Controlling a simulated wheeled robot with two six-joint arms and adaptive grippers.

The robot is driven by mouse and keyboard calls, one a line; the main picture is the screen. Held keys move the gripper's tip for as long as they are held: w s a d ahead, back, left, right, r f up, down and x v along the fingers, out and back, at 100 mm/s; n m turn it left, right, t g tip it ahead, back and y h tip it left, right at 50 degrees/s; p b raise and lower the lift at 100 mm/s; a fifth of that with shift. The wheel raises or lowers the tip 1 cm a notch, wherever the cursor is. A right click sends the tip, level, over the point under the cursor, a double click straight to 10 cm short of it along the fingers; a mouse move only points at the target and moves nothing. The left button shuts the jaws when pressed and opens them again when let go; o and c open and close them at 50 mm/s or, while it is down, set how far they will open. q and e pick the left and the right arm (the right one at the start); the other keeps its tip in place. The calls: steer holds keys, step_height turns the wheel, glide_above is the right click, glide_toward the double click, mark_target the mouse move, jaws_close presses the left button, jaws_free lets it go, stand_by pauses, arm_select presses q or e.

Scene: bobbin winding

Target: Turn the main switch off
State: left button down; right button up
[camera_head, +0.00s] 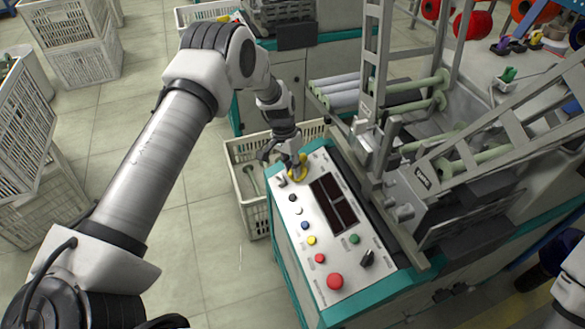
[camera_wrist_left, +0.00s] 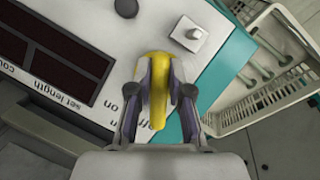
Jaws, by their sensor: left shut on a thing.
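The main switch is a yellow rotary handle (camera_wrist_left: 157,92) at the far left corner of the machine's white control panel (camera_head: 325,265). It also shows in the head view (camera_head: 299,174), partly covered by my gripper. My left gripper (camera_wrist_left: 160,95) is shut on the yellow handle, with one finger on each side of it. It also shows from above in the head view (camera_head: 290,165). In the wrist view the words "on" and "off" are printed beside the handle, partly hidden by the fingers. My right gripper is not in view.
The panel carries dark displays (camera_head: 333,200), several coloured buttons, a red button (camera_head: 335,281) and a black knob (camera_head: 367,258). A small metal toggle (camera_wrist_left: 188,33) sits close to the handle. A cream crate (camera_head: 245,190) stands beside the machine. Metal frames (camera_head: 375,100) rise on the right.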

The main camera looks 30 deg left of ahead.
arm_select(q)
steer(key=shift+s+f, duration=0.1)
steer(key=c, duration=1.1)
jaws_free()
steer(key=v, duration=1.2)
